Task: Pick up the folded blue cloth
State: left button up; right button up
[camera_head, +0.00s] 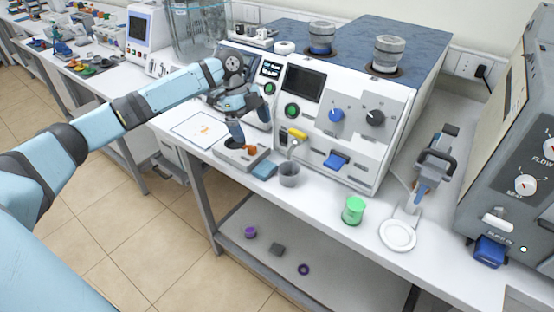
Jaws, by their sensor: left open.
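The folded blue cloth (264,170) is a small blue block-like shape lying on the white bench, between a grey tray-like device and a grey cup. My left gripper (246,135) comes in from the left and hangs above the grey device, behind and to the left of the cloth. It is open and apart from the cloth. My right gripper is not in view.
The grey device (241,157) with an orange part is beside the cloth. A grey cup (289,175) stands close on its right. The white instrument (338,130) rises behind. A green container (353,210) and white dish (397,235) stand further right.

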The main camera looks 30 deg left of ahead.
aim_at(269, 168)
pick_arm(q)
jog(key=x, duration=0.7)
jog(key=shift+s+d+f, duration=0.15)
jog(key=shift+s+d, duration=0.05)
jog(key=shift+s, duration=0.05)
jog(key=shift+d+f, duration=0.25)
jog(key=shift+f, duration=0.4)
jog(key=x, duration=0.4)
jog(key=shift+w+d+f, duration=0.1)
jog(key=shift+w+f, duration=0.1)
jog(key=shift+f, duration=0.1)
jog(key=c, duration=1)
jog(key=shift+o, duration=0.2)
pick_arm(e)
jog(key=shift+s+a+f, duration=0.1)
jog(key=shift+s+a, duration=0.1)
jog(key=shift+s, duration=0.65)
pick_arm(q)
jog(key=shift+r, duration=0.1)
notch_tip(269, 168, up, 20)
